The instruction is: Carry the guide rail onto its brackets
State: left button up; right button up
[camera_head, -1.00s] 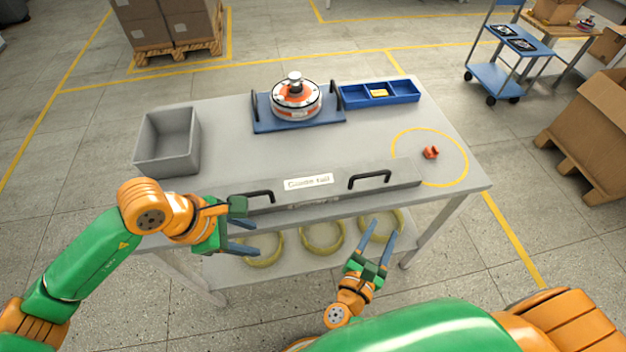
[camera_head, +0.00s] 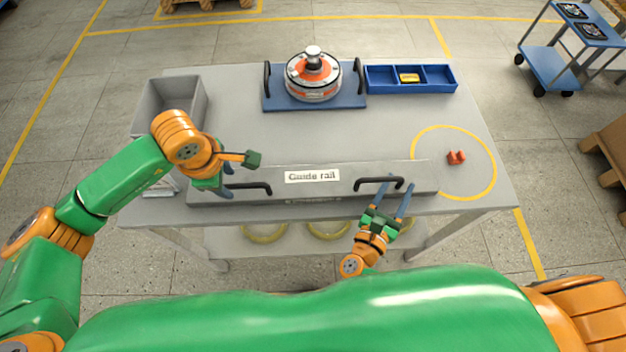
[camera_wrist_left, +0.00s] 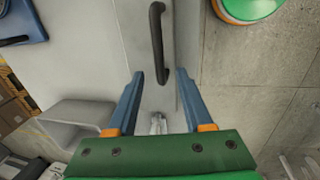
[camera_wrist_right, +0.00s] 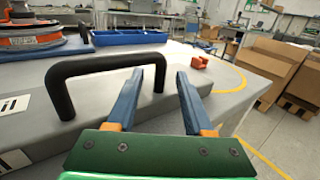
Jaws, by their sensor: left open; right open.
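The guide rail (camera_head: 335,182) is a long grey bar with a "Guide rail" label and two black handles, lying along the table's front edge. My left gripper (camera_head: 228,188) is open and empty just left of the left handle (camera_head: 247,187). In the left wrist view that handle (camera_wrist_left: 157,40) runs ahead, its near end lined up between the fingertips. My right gripper (camera_head: 384,191) is open at the right handle (camera_head: 378,182). In the right wrist view the handle's near end (camera_wrist_right: 157,80) appears between the fingers, with no grasp. I cannot clearly identify the brackets.
The grey table (camera_head: 250,140) holds an open grey bin (camera_head: 190,95), a blue plate (camera_head: 272,98) with an orange-white hub motor (camera_head: 314,78), and a blue divided tray (camera_head: 440,78). A small orange part (camera_head: 456,157) lies inside a yellow ring (camera_head: 494,165). The table's middle is clear.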

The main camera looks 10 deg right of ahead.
aim_at(231, 185)
pick_arm(q)
jog(key=shift+w+f, duration=0.2)
jog(key=shift+f, duration=0.9)
jog(key=shift+w+f, duration=0.2)
jog(key=shift+f, duration=0.9)
pick_arm(e)
jog(key=shift+x, duration=2.2)
pick_arm(q)
grip_shut()
pick_arm(e)
grip_shut()
pick_arm(q)
jog(key=shift+w+r, duration=0.1)
